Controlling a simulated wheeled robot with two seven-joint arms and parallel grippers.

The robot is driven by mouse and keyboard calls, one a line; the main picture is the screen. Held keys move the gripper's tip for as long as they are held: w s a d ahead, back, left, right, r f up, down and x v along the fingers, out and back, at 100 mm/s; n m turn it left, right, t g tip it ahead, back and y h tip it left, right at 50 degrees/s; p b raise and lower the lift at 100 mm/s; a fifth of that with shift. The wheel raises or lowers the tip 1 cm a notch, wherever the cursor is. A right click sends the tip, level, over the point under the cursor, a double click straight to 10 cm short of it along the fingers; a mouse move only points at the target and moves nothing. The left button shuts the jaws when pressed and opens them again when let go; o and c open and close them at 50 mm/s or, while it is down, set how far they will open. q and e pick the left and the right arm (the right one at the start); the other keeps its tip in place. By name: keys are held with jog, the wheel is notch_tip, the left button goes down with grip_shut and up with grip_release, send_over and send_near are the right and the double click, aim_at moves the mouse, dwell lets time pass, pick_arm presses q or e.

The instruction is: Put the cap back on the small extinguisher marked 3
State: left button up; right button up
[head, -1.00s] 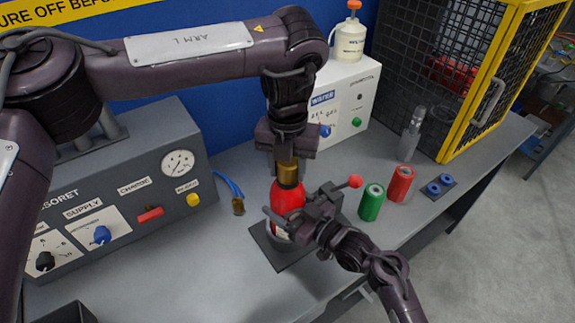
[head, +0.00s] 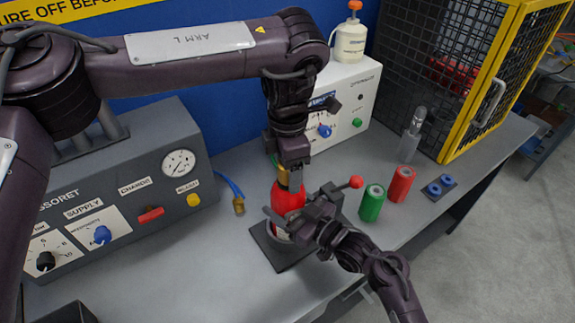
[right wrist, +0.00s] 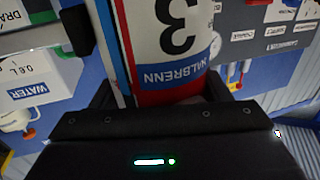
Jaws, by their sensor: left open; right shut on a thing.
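The small red extinguisher (head: 287,196) stands upright on a dark square stand (head: 283,257). In the right wrist view its white label (right wrist: 180,45) shows a 3, upside down. A brass cap (head: 289,179) sits at its top, partly hidden by my left gripper; I cannot tell whether it is fully seated. My left gripper (head: 289,168) is open, pointing down around or just beside the cap. My right gripper (head: 299,213) is shut on the extinguisher's body from the right, and its dark jaws flank the body in the right wrist view.
A red-knobbed lever (head: 355,182) is beside the stand. Green (head: 372,204) and red (head: 401,184) cylinders stand to the right, near a clear bottle (head: 412,134) and a pad with blue rings (head: 439,186). A brass-ended blue hose (head: 238,204) lies left. A grey control box (head: 125,190) stands left.

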pick_arm(q)
notch_tip(320, 180, up, 12)
dwell(0.6)
pick_arm(e)
jog(key=o, duration=1.9)
jog(key=shift+o, duration=0.2)
pick_arm(q)
jog(key=shift+f, duration=0.15)
jog(key=shift+d+f+b, duration=0.1)
jog(key=shift+f+b, duration=0.75)
jog(key=shift+b, duration=0.2)
jog(key=shift+f, duration=0.1)
pick_arm(e)
jog(key=v, duration=0.8)
